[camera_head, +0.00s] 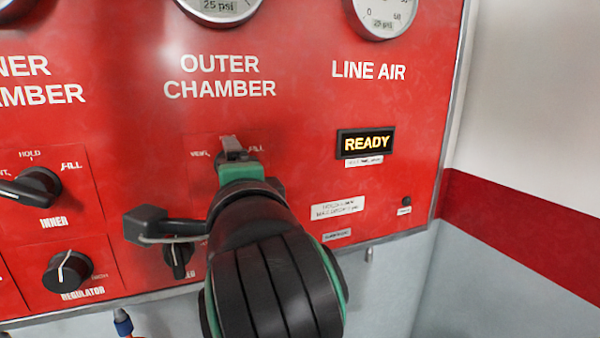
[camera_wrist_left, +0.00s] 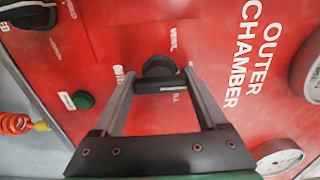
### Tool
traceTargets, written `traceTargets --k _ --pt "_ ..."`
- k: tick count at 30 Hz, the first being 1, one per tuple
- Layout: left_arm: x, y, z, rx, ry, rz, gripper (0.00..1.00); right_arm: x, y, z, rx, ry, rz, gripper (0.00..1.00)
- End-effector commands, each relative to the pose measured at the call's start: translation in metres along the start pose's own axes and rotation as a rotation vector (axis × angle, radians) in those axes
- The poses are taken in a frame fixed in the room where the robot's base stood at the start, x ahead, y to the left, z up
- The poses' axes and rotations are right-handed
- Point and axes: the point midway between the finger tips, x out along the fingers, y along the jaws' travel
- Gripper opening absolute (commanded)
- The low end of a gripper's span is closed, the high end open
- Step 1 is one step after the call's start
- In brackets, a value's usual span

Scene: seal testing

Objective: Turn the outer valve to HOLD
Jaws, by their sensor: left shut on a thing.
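The outer valve, a black knob, is mostly hidden behind my left gripper (camera_head: 233,153) in the head view, below the OUTER CHAMBER label. In the left wrist view the black valve (camera_wrist_left: 160,68) sits between the two grey fingers of my left gripper (camera_wrist_left: 160,82). The fingers are shut on its handle, one at each side in that picture. A short white line shows on the handle. The dial labels around it are partly covered and blurred, so I cannot tell its setting for sure. My right gripper is in neither view.
The inner valve (camera_head: 30,187) and a regulator knob (camera_head: 67,271) are at the left of the red panel. Another black knob (camera_head: 177,258) sits low beside my left arm. A display (camera_head: 366,142) reads READY. Gauges line the top. A wall stands at the right.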

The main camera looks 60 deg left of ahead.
Motion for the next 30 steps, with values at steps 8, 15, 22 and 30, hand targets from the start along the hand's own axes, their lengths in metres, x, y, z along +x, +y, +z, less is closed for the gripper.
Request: traceTargets --k 8,15,22,30 --pt "0.0 -0.001 0.001 -0.008 -0.003 -0.001 0.19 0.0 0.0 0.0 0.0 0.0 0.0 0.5" --pt "0.0 -0.001 0.001 -0.007 -0.002 -0.001 0.93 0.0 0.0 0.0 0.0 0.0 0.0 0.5" --pt "0.0 0.0 0.0 -0.006 -0.001 -0.001 1.0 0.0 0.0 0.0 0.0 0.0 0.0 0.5" --pt "-0.028 0.002 -0.001 -0.008 0.006 -0.001 1.0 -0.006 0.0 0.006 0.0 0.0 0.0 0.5"
